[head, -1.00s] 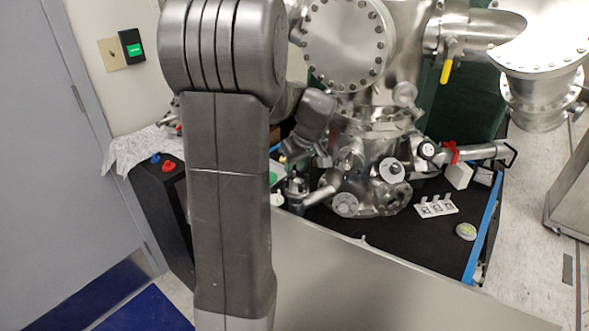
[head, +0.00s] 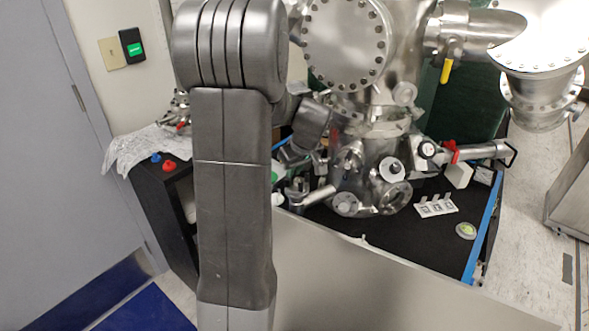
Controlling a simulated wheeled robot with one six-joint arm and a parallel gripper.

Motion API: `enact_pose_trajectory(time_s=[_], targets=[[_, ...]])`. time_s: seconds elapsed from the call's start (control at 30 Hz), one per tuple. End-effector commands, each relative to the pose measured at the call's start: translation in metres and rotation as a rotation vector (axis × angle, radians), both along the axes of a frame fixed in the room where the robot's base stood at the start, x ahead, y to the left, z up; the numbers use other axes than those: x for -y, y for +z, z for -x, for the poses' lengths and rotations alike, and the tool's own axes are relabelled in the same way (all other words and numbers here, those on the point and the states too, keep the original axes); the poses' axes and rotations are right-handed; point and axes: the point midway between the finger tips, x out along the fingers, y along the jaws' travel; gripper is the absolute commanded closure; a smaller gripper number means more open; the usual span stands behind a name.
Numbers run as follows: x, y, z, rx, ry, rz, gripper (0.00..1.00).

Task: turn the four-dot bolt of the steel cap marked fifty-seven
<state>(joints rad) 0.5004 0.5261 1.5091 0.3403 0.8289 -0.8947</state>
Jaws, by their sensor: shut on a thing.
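The steel chamber (head: 372,155) stands on the black-topped cart, with several round caps and flanges around its lower body. One is a cap with a dark centre (head: 391,169), and another is a cap low at the front (head: 345,203). No number or bolt dots can be read, so I cannot tell which cap is marked fifty-seven. My gripper (head: 297,157) is at the left side of the lower chamber, below my dark wrist. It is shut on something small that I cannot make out. I cannot tell if it touches the chamber.
My forearm column hides the left part of the cart. A steel elbow pipe (head: 312,198) sticks out low on the chamber's left. A white tagged holder (head: 436,206) and a round green-white disc (head: 466,230) lie on the cart's right, with bare black surface around them.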

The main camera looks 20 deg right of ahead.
Motion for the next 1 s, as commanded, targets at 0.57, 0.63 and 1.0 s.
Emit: enact_pose_trajectory(time_s=[0.57, 0.63, 1.0], targets=[[-0.0032, 0.0001, -0.0002, 0.001, -0.319, 0.001, 1.0], [-0.0038, 0.0001, -0.0003, 0.001, -0.382, 0.002, 1.0], [-0.0054, -0.0018, -0.0014, 0.002, -0.692, 0.002, 1.0]])
